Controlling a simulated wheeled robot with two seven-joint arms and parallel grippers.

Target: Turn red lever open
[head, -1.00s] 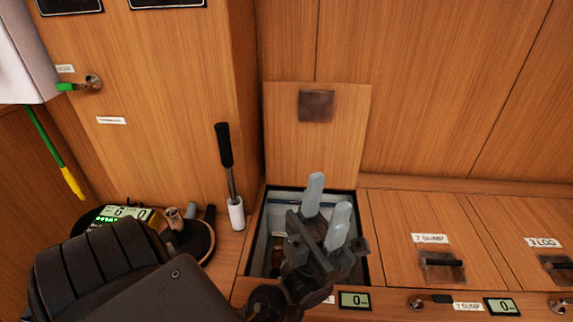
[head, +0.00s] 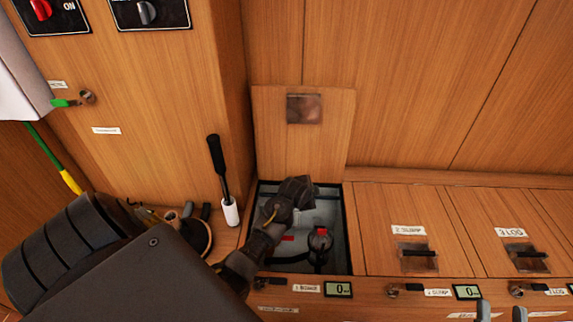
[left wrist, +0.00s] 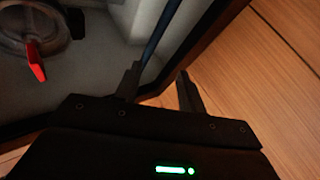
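The open hatch (head: 348,235) has a pale interior with a round dark fitting (head: 320,240) and a small red part (head: 288,238). In the left wrist view a red lever (left wrist: 36,62) hangs from a round grey valve (left wrist: 40,22) at upper left. My right gripper (head: 500,312) shows two spread pale fingertips at the bottom edge.
The raised hatch lid (head: 302,140) stands behind the opening. A black-handled tool (head: 218,170) stands in a white holder left of it. Closed lids (head: 408,257) and small displays (head: 338,289) line the right. A blue line (left wrist: 162,30) runs beside the hatch wall.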

